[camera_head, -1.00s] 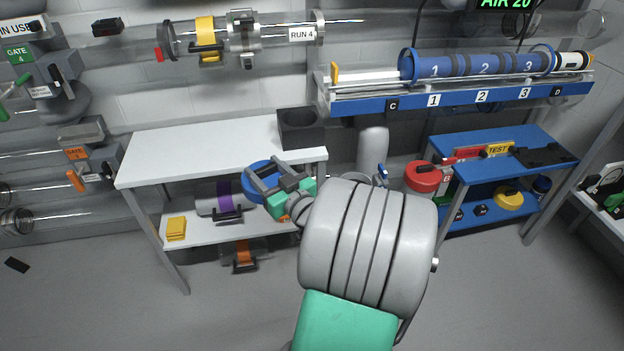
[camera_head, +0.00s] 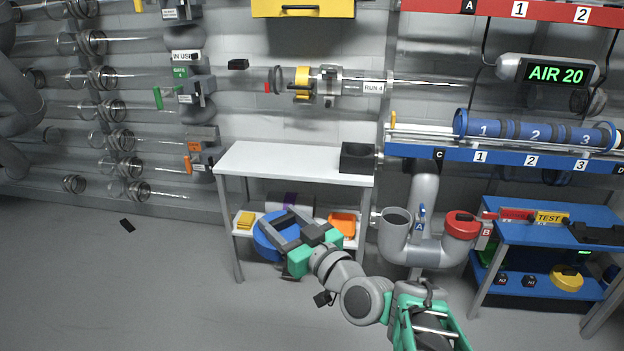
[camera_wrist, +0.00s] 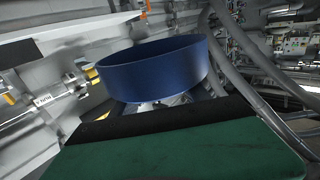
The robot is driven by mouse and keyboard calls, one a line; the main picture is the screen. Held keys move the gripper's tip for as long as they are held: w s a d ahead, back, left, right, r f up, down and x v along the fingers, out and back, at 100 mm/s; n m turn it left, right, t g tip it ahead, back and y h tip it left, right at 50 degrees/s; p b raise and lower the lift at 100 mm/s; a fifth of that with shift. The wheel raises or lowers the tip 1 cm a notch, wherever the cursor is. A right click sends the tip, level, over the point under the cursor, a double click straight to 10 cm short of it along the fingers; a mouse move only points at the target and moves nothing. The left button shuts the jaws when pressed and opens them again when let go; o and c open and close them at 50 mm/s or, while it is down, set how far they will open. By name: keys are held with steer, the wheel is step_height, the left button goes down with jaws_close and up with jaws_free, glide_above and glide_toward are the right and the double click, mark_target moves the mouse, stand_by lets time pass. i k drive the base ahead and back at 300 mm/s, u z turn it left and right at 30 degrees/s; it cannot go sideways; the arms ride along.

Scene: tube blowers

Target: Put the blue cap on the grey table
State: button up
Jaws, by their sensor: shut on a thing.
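The blue cap (camera_head: 268,240) is a round blue piece held in my gripper (camera_head: 283,228), in front of the grey table's lower shelf. In the wrist view the cap (camera_wrist: 155,68) shows as a wide blue ring just past the dark finger edge. My gripper is shut on it, and the fingers hide part of it. The grey table (camera_head: 290,160) has a pale flat top and a lower shelf. The cap is below the level of the top and on the near side of the table.
A dark open box (camera_head: 357,158) stands at the right end of the tabletop; the rest of the top is clear. A grey U-shaped pipe with a red cap (camera_head: 461,224) stands to the right. The lower shelf holds a yellow block (camera_head: 245,220) and an orange piece (camera_head: 342,223).

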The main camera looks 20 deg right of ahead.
mark_target(306, 162)
steer(key=u, duration=1.05)
steer(key=i, duration=1.65)
steer(key=z, duration=1)
steer(key=i, duration=0.5)
steer(key=z, duration=0.5)
